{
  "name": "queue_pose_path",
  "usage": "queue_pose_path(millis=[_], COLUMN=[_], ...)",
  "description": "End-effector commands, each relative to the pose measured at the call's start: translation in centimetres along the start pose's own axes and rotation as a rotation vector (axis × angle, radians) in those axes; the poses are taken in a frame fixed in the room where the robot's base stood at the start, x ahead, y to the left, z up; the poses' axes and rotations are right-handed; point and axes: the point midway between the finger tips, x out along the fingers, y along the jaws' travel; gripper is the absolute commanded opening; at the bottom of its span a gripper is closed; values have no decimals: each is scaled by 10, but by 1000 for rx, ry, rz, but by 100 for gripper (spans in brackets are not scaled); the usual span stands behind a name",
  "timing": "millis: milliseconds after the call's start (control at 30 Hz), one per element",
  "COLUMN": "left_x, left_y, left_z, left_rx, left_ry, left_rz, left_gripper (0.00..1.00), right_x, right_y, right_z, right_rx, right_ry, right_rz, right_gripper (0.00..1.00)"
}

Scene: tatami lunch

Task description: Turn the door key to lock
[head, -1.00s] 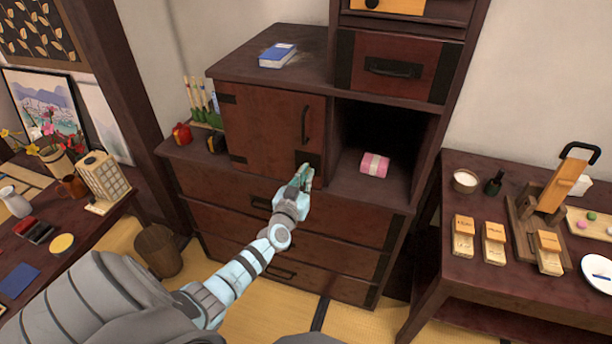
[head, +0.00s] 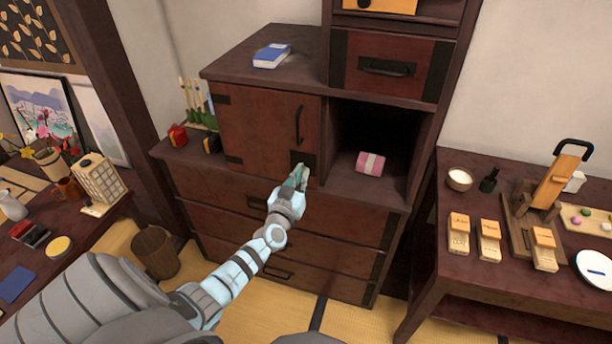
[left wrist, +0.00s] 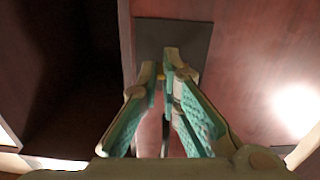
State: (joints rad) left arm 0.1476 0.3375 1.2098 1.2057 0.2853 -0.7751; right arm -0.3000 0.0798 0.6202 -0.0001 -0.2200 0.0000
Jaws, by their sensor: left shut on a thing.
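The cabinet door (head: 262,132) is closed, a reddish-brown panel with a dark vertical handle (head: 299,125). A dark lock plate (head: 304,157) sits at its lower right corner. It also fills the top middle of the left wrist view (left wrist: 172,36). My left gripper (head: 300,174) is at this plate, with its fingers pointing at it. In the left wrist view its teal-padded fingers (left wrist: 168,76) are closed around a small yellowish key (left wrist: 160,72) in front of the plate. The key is mostly hidden by the fingertips, so its turn angle cannot be told. My right gripper is not in view.
An open shelf with a pink-banded packet (head: 370,163) is right of the door. A blue book (head: 272,55) lies on the cabinet top. Drawers are below. A side table (head: 470,270) stands right, a waste bin (head: 154,251) left.

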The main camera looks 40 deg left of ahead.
Motion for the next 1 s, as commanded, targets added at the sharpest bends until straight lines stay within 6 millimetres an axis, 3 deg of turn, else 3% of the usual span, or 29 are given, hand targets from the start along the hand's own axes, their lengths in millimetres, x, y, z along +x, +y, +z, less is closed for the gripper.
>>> queue_pose_path(millis=[267,1000], left_x=[0,-1], left_y=[-8,-6], left_z=[-2,3], left_rx=[-175,-875], left_ry=[8,4], left_rz=[-14,-11], left_gripper=[0,0], right_x=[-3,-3], right_y=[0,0], right_z=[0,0], right_rx=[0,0], right_ry=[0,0], right_rz=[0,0], right_gripper=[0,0])
